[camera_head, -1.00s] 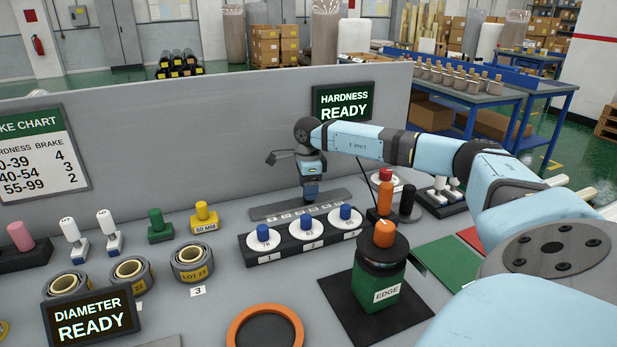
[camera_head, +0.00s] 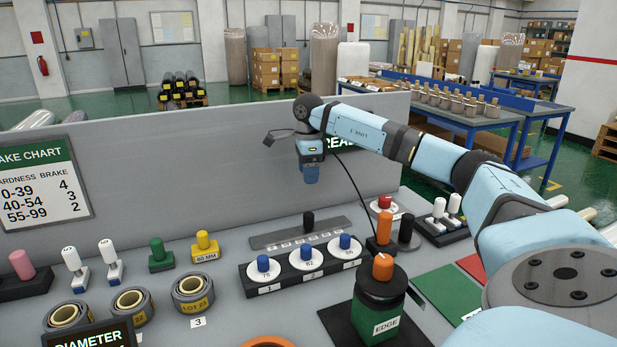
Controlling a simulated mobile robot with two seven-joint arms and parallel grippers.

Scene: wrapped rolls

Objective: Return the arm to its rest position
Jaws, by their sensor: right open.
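My right arm comes in from the right, with light blue links. Its gripper (camera_head: 311,172) hangs at the wrist above the bench, in front of the grey back panel (camera_head: 200,150). It is apart from everything below it and holds nothing that I can see. A black knob stands on a grey strip (camera_head: 275,238) below the gripper. My left arm and gripper are out of view.
A black rack (camera_head: 304,274) with several blue-knobbed discs sits below the gripper. A green EDGE block (camera_head: 380,312) with an orange knob stands in front. Several rolls (camera_head: 192,292) lie at left. The HARDNESS display (camera_head: 340,147) is mostly hidden behind my arm.

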